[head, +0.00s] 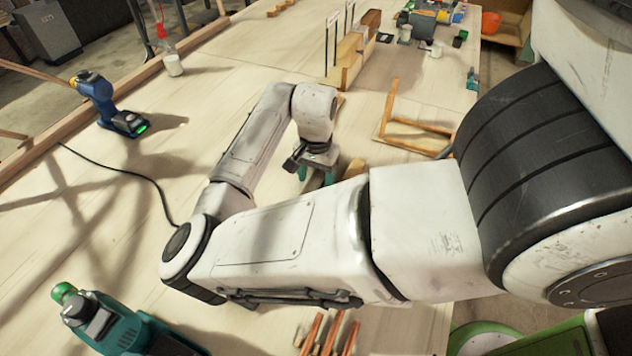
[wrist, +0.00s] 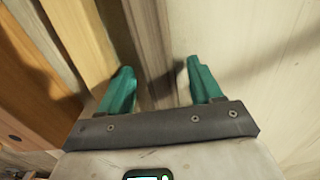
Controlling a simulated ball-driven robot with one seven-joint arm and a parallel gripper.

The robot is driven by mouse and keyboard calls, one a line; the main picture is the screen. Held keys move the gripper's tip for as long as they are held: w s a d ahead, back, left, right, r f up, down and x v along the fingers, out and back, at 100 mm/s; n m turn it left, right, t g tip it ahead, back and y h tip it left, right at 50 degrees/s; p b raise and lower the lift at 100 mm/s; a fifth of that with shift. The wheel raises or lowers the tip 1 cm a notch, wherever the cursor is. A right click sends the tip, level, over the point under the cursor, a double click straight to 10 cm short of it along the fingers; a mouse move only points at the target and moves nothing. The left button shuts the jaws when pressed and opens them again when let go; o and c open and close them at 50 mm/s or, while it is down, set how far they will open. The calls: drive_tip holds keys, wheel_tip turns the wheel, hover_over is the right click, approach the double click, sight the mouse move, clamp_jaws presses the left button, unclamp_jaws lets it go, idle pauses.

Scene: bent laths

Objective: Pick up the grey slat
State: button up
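My gripper (wrist: 160,82) shows two teal fingers spread apart in the wrist view. A narrow grey-brown slat (wrist: 148,40) runs from the top of that view down into the gap between them; it looks like the grey slat. The left fingertip is close to its left edge, and the right finger stands clear of it. I cannot tell how far down the fingers reach beside it. In the head view my gripper (head: 317,174) is low over the table beyond my forearm, and the slat there is mostly hidden.
Left of the slat in the wrist view are a tan slat (wrist: 82,35) and an orange-brown one (wrist: 35,90). Bare pale table (wrist: 255,60) lies to the right. In the head view a wooden frame (head: 415,135) and a blue drill (head: 105,105) stand on the table.

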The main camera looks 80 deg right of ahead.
drive_tip(key=c, duration=1.1)
drive_tip(key=shift+r, duration=0.1)
